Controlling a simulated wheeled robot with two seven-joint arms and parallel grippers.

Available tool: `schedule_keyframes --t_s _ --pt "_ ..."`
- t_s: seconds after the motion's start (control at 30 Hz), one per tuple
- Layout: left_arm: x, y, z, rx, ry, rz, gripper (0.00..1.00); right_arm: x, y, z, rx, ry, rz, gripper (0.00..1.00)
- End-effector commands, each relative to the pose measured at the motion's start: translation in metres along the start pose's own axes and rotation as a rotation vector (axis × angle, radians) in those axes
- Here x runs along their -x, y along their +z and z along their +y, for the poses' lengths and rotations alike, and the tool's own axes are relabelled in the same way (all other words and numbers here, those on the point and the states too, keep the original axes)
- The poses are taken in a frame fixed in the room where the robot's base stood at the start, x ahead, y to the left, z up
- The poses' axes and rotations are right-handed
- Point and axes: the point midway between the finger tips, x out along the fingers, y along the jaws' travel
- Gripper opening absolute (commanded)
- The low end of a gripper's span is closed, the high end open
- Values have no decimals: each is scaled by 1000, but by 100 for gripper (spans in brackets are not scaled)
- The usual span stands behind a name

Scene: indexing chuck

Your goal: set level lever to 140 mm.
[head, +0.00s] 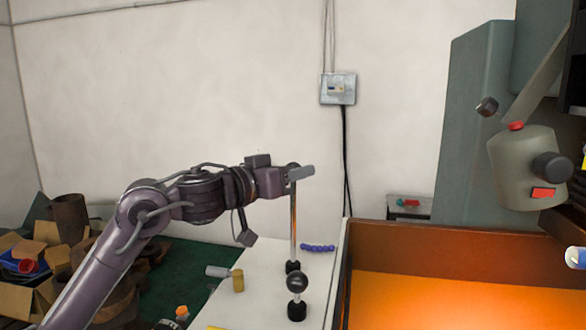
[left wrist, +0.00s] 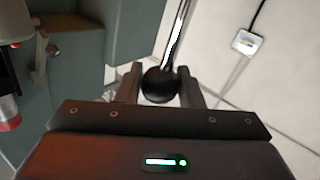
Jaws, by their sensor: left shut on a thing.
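A tall lever with a thin shiny rod (head: 293,225) stands upright from a small black base on the white top at the centre of the head view. My left gripper (head: 301,172) is at its top end. In the left wrist view, the lever's black ball knob (left wrist: 160,85) sits between the two fingers, which are shut on it. A shorter lever with a black ball knob (head: 297,282) stands in front of the tall one, apart from the gripper. No scale or 140 mm mark can be read. My right gripper is not in view.
An orange-lit tray (head: 345,262) borders the white top on the right. A grey-green machine column (head: 470,130) stands at right. Boxes and scrap (head: 45,245) fill the left.

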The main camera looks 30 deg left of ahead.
Motion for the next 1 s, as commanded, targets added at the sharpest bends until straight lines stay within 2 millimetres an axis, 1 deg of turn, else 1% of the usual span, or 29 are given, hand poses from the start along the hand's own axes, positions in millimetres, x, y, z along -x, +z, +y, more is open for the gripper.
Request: schedule_keyframes --t_s 0.2,0.23,0.37,0.4,0.63,0.73,0.87,1.0 --pt "0 -1 0 -1 -1 -1 0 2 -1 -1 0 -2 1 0" --pt "0 -1 0 -1 -1 -1 36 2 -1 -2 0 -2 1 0" --pt "0 -2 0 -1 -1 0 53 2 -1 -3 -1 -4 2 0" --pt "0 -2 0 -1 -1 0 55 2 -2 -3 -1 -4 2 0" --pt "0 -2 0 -1 -1 1 55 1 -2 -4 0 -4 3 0" --pt "5 0 0 -3 -1 1 55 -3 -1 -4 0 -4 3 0" --pt "23 3 -1 -5 -3 1 55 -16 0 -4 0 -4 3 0" --pt "46 4 -1 -5 -3 1 55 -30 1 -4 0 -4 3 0"
